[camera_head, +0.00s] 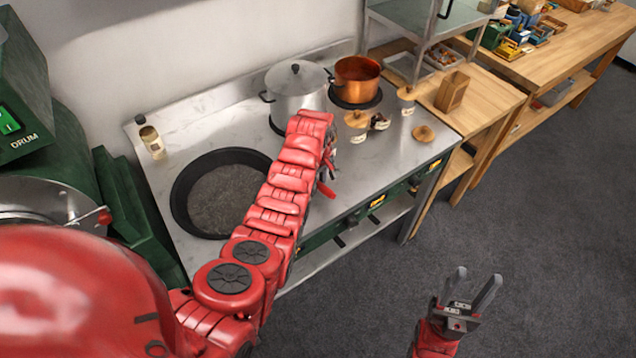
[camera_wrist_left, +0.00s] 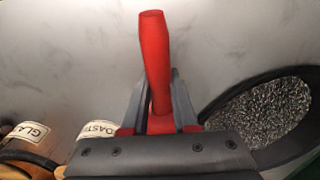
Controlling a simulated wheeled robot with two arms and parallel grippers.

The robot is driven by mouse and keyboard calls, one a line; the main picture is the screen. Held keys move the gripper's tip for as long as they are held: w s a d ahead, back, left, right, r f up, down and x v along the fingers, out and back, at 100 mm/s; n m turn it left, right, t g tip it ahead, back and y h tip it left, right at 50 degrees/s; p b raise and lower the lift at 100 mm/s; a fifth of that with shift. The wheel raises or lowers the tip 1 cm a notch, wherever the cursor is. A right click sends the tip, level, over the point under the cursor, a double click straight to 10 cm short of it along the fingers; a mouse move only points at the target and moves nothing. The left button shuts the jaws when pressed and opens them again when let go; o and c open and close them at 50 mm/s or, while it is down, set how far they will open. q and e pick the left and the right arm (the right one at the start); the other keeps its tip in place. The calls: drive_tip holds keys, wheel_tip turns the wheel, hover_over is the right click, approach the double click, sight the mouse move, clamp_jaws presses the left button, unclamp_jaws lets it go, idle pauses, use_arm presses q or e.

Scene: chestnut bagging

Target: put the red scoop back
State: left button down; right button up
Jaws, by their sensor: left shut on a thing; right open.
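The red scoop (camera_wrist_left: 154,50) shows in the left wrist view as a red handle standing up between the jaws of my left gripper (camera_wrist_left: 160,100). My left gripper is shut on it. In the head view my left gripper (camera_head: 327,172) is over the right part of the steel counter (camera_head: 395,150), partly hidden by my own arm. The rest of the scoop is hidden, and I cannot tell whether it touches the counter. My right gripper (camera_head: 470,292) is open and empty, over the dark floor in front of the counter.
A wide black pan (camera_head: 180,190) with grey grains is left of my left arm. A steel pot (camera_head: 297,85) and a copper pot (camera_head: 357,78) stand behind. Lidded jars (camera_head: 358,127) stand close by on the right. A small jar (camera_head: 152,142) stands at back left.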

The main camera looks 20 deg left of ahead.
use_arm(q)
drive_tip(key=shift+s, duration=0.1)
drive_tip(key=shift+f+b, duration=0.35)
drive_tip(key=shift+f, duration=0.05)
drive_tip(key=c, duration=0.6)
unclamp_jaws()
drive_tip(key=shift+r, duration=0.1)
